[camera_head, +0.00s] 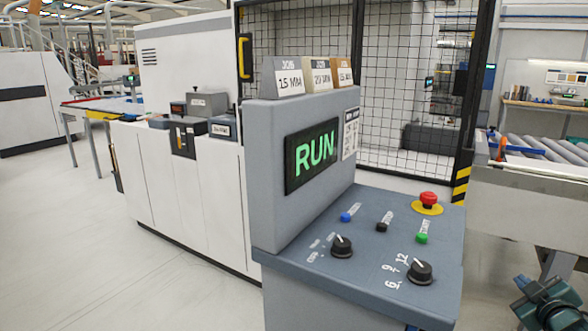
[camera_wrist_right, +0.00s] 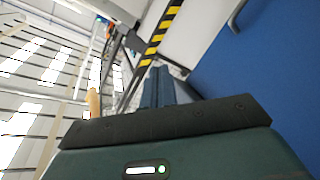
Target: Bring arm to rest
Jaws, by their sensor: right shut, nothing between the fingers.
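My right gripper (camera_head: 521,284) is low at the right edge of the head view, beside the control console (camera_head: 440,296) and apart from it. In the right wrist view its two blue-grey fingers (camera_wrist_right: 157,72) are together, with nothing between them. My left gripper is in neither view. The console's screen (camera_head: 312,154) reads RUN in green. Its sloped panel carries a red emergency stop (camera_head: 428,198), a green START button (camera_head: 422,238), a blue button (camera_head: 345,217), a black button (camera_head: 382,226) and two black knobs (camera_head: 341,247), (camera_head: 420,271).
Several job cards (camera_head: 322,74) stand on top of the console. A mesh guard (camera_head: 395,60) with a yellow-black striped post (camera_head: 461,184) stands behind it. A roller conveyor (camera_head: 540,145) is at right. Pale open floor (camera_head: 60,240) lies at left. A blue surface (camera_wrist_right: 260,80) fills the wrist view's right side.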

